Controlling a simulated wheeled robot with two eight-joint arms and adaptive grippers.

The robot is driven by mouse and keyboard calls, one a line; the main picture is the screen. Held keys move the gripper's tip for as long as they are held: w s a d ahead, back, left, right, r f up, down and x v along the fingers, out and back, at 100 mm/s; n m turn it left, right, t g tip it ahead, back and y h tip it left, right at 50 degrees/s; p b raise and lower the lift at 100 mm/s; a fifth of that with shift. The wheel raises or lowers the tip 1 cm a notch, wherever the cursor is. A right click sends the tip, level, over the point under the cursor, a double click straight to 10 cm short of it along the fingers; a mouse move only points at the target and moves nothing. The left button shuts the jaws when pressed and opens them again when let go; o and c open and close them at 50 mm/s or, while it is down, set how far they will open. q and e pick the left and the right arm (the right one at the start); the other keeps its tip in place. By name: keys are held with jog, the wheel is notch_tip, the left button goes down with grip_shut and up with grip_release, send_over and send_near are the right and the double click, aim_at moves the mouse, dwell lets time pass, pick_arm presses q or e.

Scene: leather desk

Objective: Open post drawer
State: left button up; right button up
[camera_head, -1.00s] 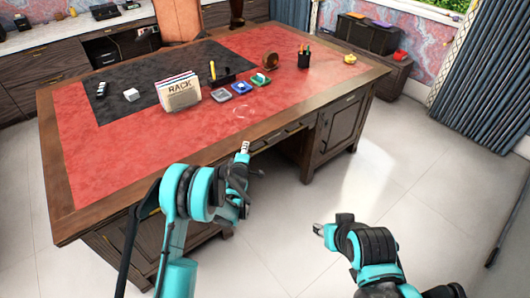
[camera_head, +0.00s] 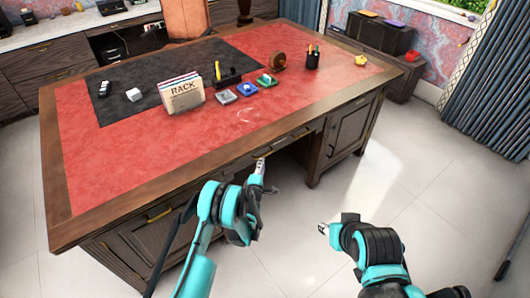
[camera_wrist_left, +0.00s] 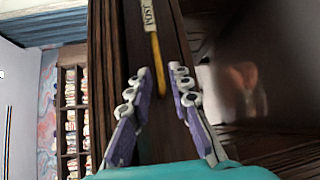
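The post drawer (camera_head: 288,139) is a dark wooden drawer front under the desk top's front edge, and it looks shut. In the left wrist view its POST label (camera_wrist_left: 149,16) and its yellow, brass-like handle (camera_wrist_left: 158,66) show. My left gripper (camera_head: 259,166) is near the desk's front edge, to the left of the drawer's middle. In the left wrist view the two fingers of my left gripper (camera_wrist_left: 160,84) are spread, with the handle's end between them; contact cannot be told. My right gripper (camera_head: 323,228) is away from the desk over the floor, small, its opening unclear.
On the red desk top (camera_head: 120,165) stand a paper rack (camera_head: 181,95), several small coloured items and a pen cup (camera_head: 313,58). A cabinet door (camera_head: 350,126) is right of the drawer.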

aim_at(264, 155)
pick_arm(q)
jog(key=b+x, duration=0.2)
jog(key=x, duration=0.5)
jog(key=shift+a, duration=0.1)
jog(key=shift+w, duration=0.3)
jog(key=shift+r, duration=0.1)
grip_shut()
